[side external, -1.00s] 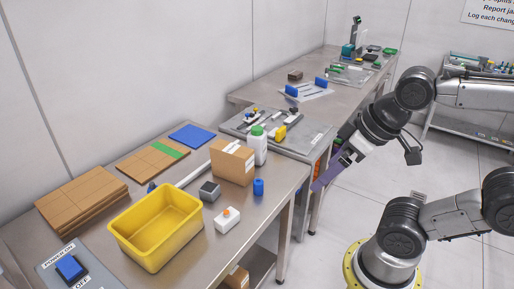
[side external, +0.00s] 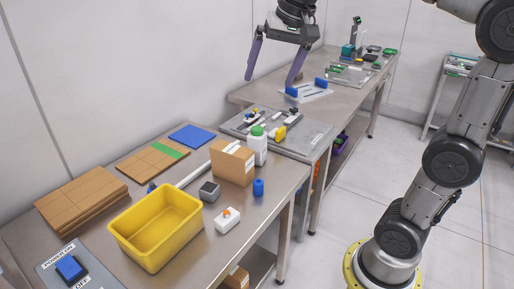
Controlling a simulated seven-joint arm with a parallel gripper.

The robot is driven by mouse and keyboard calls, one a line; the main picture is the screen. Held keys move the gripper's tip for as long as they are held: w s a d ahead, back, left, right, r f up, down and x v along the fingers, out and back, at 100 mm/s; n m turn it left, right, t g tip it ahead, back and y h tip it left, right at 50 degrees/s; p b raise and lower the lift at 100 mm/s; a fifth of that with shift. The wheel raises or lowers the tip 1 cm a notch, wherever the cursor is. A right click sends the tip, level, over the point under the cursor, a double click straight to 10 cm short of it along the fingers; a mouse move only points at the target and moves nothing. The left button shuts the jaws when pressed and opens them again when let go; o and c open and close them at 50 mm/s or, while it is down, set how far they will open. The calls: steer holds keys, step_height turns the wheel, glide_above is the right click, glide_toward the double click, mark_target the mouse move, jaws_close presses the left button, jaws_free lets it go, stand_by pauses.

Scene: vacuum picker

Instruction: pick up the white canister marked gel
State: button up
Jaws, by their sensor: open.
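A white canister with a green cap (side external: 258,148) stands upright on the near steel table, just right of and partly behind a cardboard box. Its marking is too small to read here. My gripper (side external: 269,80) hangs high in the upper middle of the picture, fingers pointing down. Its two purple fingers are wide apart with nothing between them. It is apart from the canister, above it in the picture.
The cardboard box (side external: 232,163) stands tight beside the canister. A blue cylinder (side external: 258,187), a grey box (side external: 209,191) and a white box with an orange button (side external: 228,220) are in front. A yellow bin (side external: 128,243) is left. A grey panel (side external: 306,146) with fixtures lies behind.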

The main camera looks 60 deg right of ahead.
steer(key=w+d+f+m+g, duration=0.25)
steer(key=w+d, duration=0.35)
steer(key=w, duration=0.4)
steer(key=m+g, duration=0.2)
steer(key=m, duration=0.2)
glide_above(257, 128)
steer(key=shift+y, duration=0.3)
step_height(257, 128, down, 19)
steer(key=shift+r, duration=0.1)
steer(key=shift+n, duration=0.25)
step_height(257, 128, down, 7)
steer(key=shift+f, duration=3.05)
steer(key=shift+r, duration=0.1)
jaws_close()
